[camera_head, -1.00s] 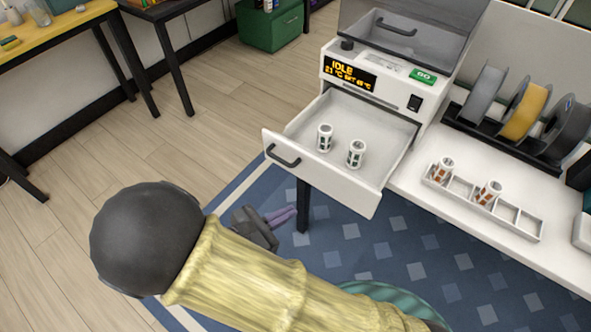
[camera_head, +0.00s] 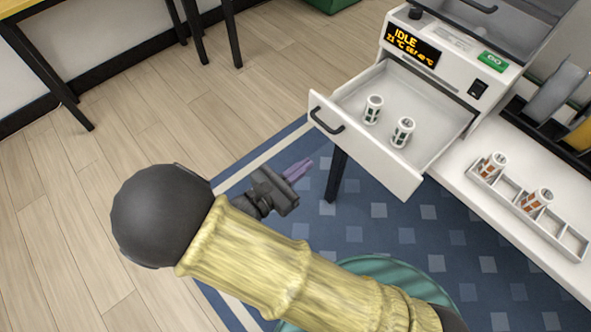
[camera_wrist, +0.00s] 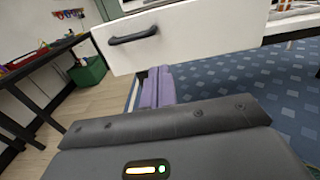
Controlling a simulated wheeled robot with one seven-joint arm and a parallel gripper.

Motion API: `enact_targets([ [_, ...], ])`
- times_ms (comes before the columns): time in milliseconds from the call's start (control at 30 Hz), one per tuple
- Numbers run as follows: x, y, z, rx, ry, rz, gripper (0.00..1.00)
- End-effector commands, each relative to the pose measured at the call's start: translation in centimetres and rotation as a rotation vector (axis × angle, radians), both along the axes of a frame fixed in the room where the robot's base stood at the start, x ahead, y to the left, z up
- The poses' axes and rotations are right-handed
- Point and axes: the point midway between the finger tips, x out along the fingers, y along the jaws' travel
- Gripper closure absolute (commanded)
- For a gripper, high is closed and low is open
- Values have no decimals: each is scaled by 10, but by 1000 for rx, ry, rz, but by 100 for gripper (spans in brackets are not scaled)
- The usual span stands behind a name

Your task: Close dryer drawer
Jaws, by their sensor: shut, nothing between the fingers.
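The dryer drawer (camera_head: 372,150) is white and pulled well out of the dryer (camera_head: 440,66), with a dark handle (camera_head: 326,122) on its front. Two white canisters with dark green windows (camera_head: 373,109) (camera_head: 402,131) stand upright inside it. The drawer front and handle also show in the wrist view (camera_wrist: 133,36), ahead of and above the fingers. My gripper (camera_head: 301,169) has purple fingers, shut and empty. It is in front of the drawer, lower than the handle and apart from it. The fingers also show in the wrist view (camera_wrist: 157,88).
A white bench (camera_head: 455,180) to the right of the drawer holds a divided rack (camera_head: 528,210) with two orange-windowed canisters. Filament spools (camera_head: 552,92) stand behind it. A dark table leg (camera_head: 335,175) is below the drawer. The floor to the left is clear.

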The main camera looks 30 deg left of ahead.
Motion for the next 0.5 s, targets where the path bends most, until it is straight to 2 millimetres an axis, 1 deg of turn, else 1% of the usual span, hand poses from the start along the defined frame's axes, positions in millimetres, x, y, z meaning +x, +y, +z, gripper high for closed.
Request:
enact_targets([
  [33,9,-6,0,-1,-1,-5,100],
  [100,21,-10,0,0,-1,-5,100],
  [400,69,-31,-1,-1,-1,-5,100],
  [500,82,-36,-1,-1,-1,-4,100],
])
